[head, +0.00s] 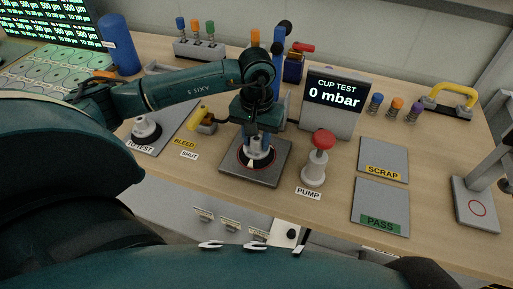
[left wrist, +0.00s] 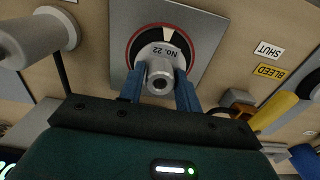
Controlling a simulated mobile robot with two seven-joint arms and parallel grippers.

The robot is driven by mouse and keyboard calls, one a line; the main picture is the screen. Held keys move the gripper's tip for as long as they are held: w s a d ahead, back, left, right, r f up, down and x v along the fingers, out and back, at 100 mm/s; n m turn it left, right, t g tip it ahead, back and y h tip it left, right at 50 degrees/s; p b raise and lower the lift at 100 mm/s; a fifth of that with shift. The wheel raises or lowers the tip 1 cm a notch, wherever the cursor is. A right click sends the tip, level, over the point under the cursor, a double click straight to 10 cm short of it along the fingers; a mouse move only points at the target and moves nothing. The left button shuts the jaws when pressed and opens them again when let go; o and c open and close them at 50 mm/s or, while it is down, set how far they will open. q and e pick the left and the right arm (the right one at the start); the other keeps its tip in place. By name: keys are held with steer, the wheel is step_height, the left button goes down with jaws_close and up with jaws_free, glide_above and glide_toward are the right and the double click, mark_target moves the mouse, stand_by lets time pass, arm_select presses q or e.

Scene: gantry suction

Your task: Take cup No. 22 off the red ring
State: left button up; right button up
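Cup No. 22 (left wrist: 161,52) stands on the red ring (left wrist: 129,43), which is marked on a dark square plate (head: 227,171). Its metal stem (left wrist: 160,76) points toward the left wrist camera. In the head view the cup (head: 258,158) shows below my left gripper (head: 257,140). The two blue fingers of my left gripper, also in the left wrist view (left wrist: 160,88), reach down on either side of the stem. I cannot tell whether they touch it. My right gripper is not in view.
The gauge box (head: 333,104) reads 0 mbar. A red-topped pump button (head: 323,141) stands right of the plate. A yellow-handled bleed valve (head: 202,118) is to the left. The scrap pad (head: 383,153) and pass pad (head: 380,196) are empty at right.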

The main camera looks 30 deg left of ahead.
arm_select(q)
steer(key=c, duration=0.6)
steer(key=shift+r, duration=0.1)
steer(key=shift+c, duration=0.2)
